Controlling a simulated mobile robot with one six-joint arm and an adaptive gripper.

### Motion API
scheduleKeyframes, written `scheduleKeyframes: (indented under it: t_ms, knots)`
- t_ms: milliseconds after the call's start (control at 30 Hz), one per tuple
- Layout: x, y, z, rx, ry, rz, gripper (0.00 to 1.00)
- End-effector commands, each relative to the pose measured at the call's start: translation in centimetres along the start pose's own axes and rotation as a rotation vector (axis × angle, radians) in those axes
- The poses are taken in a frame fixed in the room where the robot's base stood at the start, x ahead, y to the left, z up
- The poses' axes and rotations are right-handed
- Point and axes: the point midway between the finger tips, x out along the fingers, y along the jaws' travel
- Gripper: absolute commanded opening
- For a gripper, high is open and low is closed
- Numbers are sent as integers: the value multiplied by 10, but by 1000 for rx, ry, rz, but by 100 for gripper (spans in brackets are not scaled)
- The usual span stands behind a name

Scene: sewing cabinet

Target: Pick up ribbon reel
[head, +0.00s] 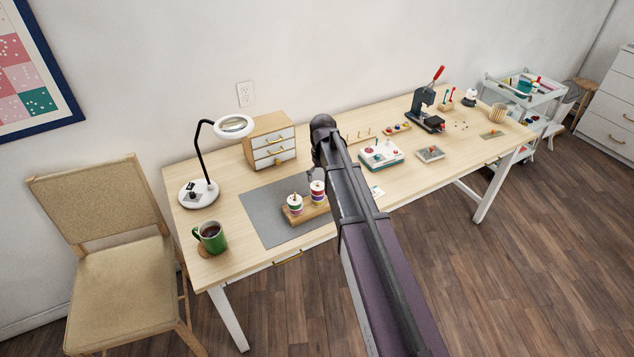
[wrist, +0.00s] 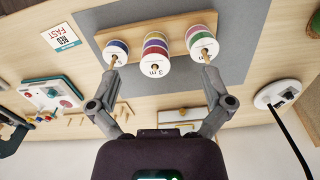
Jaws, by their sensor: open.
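In the wrist view, a wooden stand (wrist: 133,27) holds three ribbon reels on a grey mat: a blue-and-purple left reel (wrist: 117,47), a multicoloured middle reel (wrist: 156,53) marked "3 m", and a right reel (wrist: 201,42) with coloured bands. My gripper (wrist: 160,64) is open, its fingers apart on either side of the middle reel. The fingertips overlap the near edges of the outer reels in the picture; I cannot tell whether they touch. In the head view, the green-and-red reel (head: 295,204) and the multicoloured reel (head: 317,191) show; my arm hides the rest and my gripper.
A magnifier lamp (head: 198,194) and a green mug (head: 211,238) stand at the table's left. A small drawer box (head: 271,151) stands behind the mat (head: 262,220). A white-and-teal box (head: 381,154) and a press (head: 424,115) stand to the right. The mat's left part is clear.

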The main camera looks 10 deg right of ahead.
Motion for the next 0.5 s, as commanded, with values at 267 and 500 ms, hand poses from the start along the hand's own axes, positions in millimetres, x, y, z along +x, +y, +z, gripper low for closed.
scheduleKeyframes:
  t_ms: [267,500]
  knots:
    - [-24,12,-70,-57,0,0,100]
    - [-25,13,-76,-68,0,0,100]
